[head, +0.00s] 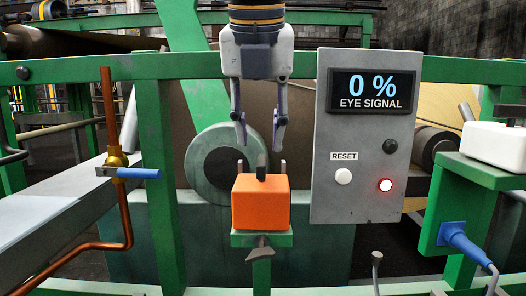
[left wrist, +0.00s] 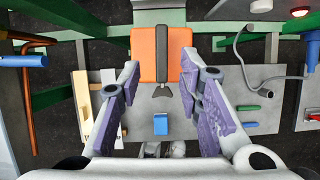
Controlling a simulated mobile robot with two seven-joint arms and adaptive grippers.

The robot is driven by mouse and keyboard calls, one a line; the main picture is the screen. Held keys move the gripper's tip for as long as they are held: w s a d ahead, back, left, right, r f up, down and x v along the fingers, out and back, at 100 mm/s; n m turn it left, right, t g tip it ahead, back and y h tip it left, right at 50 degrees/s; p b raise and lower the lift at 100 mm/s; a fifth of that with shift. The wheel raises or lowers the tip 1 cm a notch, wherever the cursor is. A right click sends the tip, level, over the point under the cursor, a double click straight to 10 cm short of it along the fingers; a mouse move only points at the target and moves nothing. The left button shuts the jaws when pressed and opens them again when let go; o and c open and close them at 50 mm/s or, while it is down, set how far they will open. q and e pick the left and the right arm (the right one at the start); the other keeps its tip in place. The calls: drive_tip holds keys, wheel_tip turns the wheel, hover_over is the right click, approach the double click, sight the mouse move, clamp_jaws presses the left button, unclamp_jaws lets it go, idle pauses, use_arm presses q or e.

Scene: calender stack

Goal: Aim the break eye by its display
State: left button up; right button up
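An orange box (head: 260,207) with a dark upright fin (head: 261,172) on top sits on a green bracket (head: 262,239), with a grey wing-shaped knob (head: 261,253) below its front. It also shows in the left wrist view (left wrist: 146,64), the fin lying between my fingers' lines. My left gripper (head: 260,146) points down, open and empty, its fingertips just above the box and either side of the fin. The display (head: 372,93) on the grey panel reads "0 %" EYE SIGNAL. A red lamp (head: 385,185) glows below it. My right gripper is not visible.
The grey panel (head: 328,120) stands close right of my left gripper and carries a white RESET button (head: 343,176). A white box (head: 495,146) sits on a green stand at right, with a blue-plugged cable (head: 460,242). A copper pipe (head: 106,115) with a blue valve handle (head: 140,173) stands left.

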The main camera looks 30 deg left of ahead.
sight(262, 159)
use_arm(q)
drive_tip(key=x, duration=0.5)
drive_tip(key=shift+d, duration=0.1)
drive_tip(key=shift+r, duration=0.1)
clamp_jaws()
